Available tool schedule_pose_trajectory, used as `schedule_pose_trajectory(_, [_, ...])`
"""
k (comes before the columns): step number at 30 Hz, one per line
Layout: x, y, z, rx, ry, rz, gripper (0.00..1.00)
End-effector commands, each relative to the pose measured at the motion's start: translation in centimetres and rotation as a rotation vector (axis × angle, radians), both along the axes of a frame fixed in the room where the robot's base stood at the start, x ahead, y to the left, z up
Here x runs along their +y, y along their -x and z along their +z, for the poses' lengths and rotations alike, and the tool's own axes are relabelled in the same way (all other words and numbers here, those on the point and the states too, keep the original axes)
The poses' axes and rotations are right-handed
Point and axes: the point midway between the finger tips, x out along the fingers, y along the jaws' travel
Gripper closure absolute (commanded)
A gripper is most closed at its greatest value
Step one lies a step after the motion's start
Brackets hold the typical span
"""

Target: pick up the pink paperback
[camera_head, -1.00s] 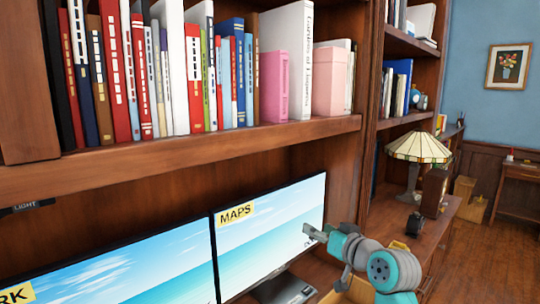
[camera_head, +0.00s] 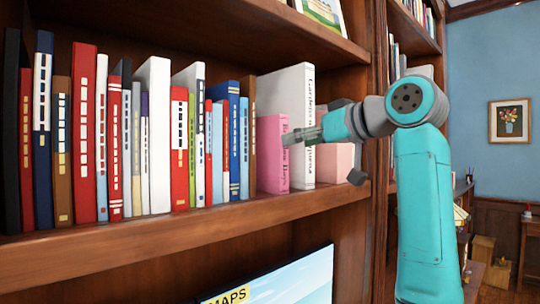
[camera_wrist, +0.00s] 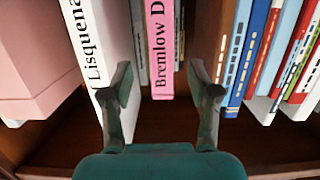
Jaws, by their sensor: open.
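The pink paperback (camera_head: 270,155) stands upright on the shelf between a brown book (camera_head: 248,130) and a tall white book (camera_head: 303,100). In the wrist view its pink spine (camera_wrist: 160,50) shows lettering starting "Bremlow D" and is centred between my fingers. My gripper (camera_head: 287,139) is in front of the spine at shelf height, and the wrist view shows its two fingers (camera_wrist: 160,85) spread with nothing held. The left finger overlaps the white book (camera_wrist: 92,45) in that view. I cannot tell how far the fingertips are from the spine.
Several upright books (camera_head: 130,140) fill the shelf (camera_head: 180,228) to the left. A pale pink block-like book (camera_head: 335,160) stands right of the white book, partly behind my gripper.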

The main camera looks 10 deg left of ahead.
Motion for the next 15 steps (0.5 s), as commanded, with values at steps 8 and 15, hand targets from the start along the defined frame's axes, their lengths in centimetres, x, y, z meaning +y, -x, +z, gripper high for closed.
schedule_pose_trajectory(8, [3.1, -2.2, -0.6, 0.001, 0.000, 0.003, 0.40])
schedule_pose_trajectory(15, [4.4, -3.2, -0.9, -0.001, 0.000, 0.001, 0.40])
